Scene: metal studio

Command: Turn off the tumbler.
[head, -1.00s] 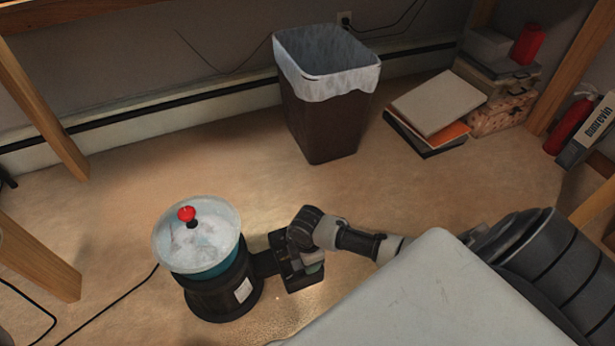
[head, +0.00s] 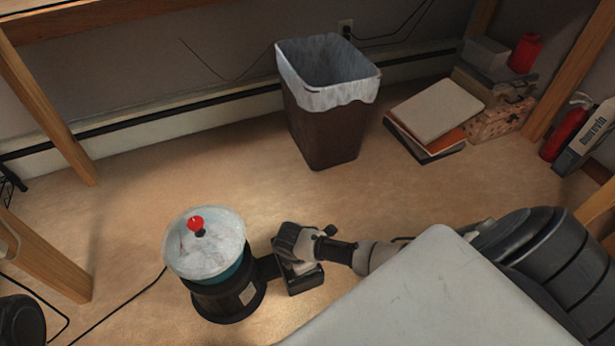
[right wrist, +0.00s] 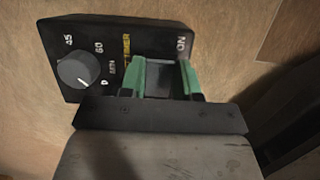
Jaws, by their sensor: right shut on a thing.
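The tumbler (head: 238,290) stands on the floor at the lower left of the head view. It has a black base, a teal drum and a cloudy lid with a red knob. Its black control box (head: 305,283) juts out to the right. In the right wrist view the box (right wrist: 112,42) shows a round timer dial (right wrist: 76,70) and the word ON. My right gripper (right wrist: 165,80) has its green fingers over the box near ON, shut on a dark grey part, apparently the switch. The switch's position is hidden. My left gripper is not in view.
A lined waste bin (head: 325,125) stands behind on the carpet. Books (head: 435,115), boxes and a fire extinguisher (head: 567,132) are at the back right. Wooden legs (head: 45,255) stand at left, and a cord (head: 120,300) runs along the floor. Carpet between tumbler and bin is clear.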

